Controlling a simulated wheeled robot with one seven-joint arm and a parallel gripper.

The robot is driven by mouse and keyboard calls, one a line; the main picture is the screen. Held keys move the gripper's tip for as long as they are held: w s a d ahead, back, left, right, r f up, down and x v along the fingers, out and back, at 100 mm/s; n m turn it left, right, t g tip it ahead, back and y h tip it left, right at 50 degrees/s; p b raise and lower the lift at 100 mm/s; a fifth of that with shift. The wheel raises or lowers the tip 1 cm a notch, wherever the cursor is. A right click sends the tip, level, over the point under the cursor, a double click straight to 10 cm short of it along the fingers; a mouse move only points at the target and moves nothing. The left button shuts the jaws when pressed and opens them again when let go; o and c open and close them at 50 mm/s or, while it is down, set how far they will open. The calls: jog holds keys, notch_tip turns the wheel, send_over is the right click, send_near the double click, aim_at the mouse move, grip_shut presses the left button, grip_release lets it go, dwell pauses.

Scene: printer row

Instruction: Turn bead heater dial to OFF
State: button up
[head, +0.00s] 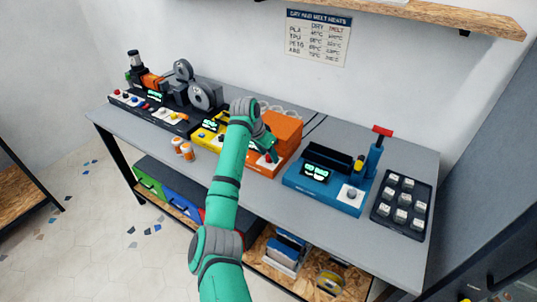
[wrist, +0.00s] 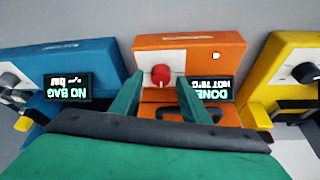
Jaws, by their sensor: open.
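The orange machine (head: 283,133) stands mid-bench and has a red dial (head: 268,158) at its front. In the wrist view the red dial (wrist: 160,76) sits on a pale panel of the orange machine (wrist: 203,50). A screen (wrist: 210,89) beside it shows upside-down text that seems to read DONE and HOT. I cannot read a machine name or an OFF mark. My gripper (wrist: 160,84) is open, with one green finger on each side of the dial; I cannot tell whether they touch it. In the head view my gripper (head: 265,146) is over the machine's front and partly hides it.
A blue machine (head: 325,178) with its own knob stands to the right, and a yellow machine (head: 208,131) stands close on the left. A black tray (head: 381,212) of pale blocks lies at the far right. Orange-and-white bottles (head: 182,149) stand near the front edge.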

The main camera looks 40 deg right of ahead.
jog(key=shift+f, duration=0.2)
jog(key=shift+w, duration=0.1)
jog(key=c, duration=1)
jog(key=shift+a, duration=0.1)
